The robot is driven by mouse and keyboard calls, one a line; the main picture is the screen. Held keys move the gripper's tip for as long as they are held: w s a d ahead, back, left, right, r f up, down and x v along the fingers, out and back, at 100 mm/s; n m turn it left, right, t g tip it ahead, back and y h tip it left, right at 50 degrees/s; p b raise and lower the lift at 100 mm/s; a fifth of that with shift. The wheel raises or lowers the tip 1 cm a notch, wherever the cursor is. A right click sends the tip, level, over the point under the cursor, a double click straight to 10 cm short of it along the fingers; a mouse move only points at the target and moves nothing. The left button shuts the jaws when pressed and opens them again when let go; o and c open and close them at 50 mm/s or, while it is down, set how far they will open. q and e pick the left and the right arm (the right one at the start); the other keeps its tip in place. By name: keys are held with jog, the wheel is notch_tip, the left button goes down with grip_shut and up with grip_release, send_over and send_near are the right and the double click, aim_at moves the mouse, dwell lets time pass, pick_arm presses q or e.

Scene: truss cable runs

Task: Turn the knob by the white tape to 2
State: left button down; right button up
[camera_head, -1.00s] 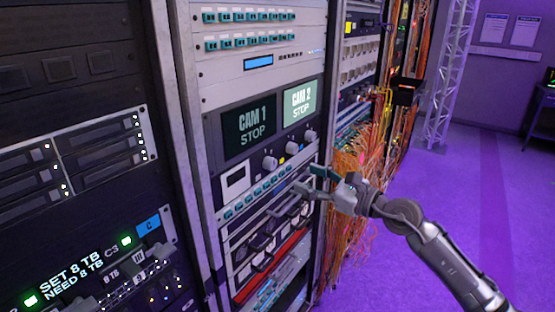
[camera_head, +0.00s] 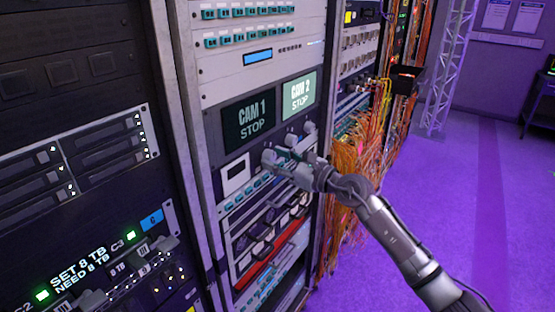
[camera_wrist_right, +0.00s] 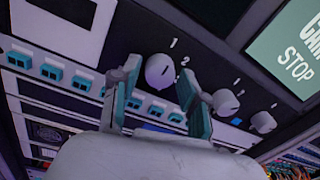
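A round light knob (camera_wrist_right: 160,70) sits on the dark panel in the right wrist view, with the digits 1 and 2 printed beside it. Which digit its pointer faces is too small to tell. My right gripper (camera_wrist_right: 158,76) is open, with one finger on each side of this knob; whether the fingers touch it I cannot tell. In the head view the right gripper (camera_head: 281,149) covers the leftmost knob below the CAM 1 and CAM 2 screens. I make out no white tape; the fingers may hide it. My left gripper is not in view.
Two more knobs, a middle one (camera_wrist_right: 227,102) and a right one (camera_wrist_right: 263,122), stand close to the right finger. A blue tape patch (camera_wrist_right: 236,122) lies near them. A row of teal buttons (camera_wrist_right: 85,82) runs below. Orange cables (camera_head: 350,160) hang right of the rack.

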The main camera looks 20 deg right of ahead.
grip_shut()
jog(key=shift+r+m+p, duration=0.15)
jog(key=shift+m+p, duration=0.35)
jog(key=shift+p, duration=0.35)
jog(key=m+p, duration=0.4)
jog(key=shift+r+p, duration=0.15)
jog(key=shift+p, duration=0.2)
jog(key=m+p, duration=0.3)
jog(key=shift+g, duration=0.3)
jog(key=shift+f+m+p, duration=0.2)
jog(key=shift+m+p, duration=0.2)
jog(key=shift+m, duration=0.3)
jog(key=shift+o, duration=2)
grip_release()
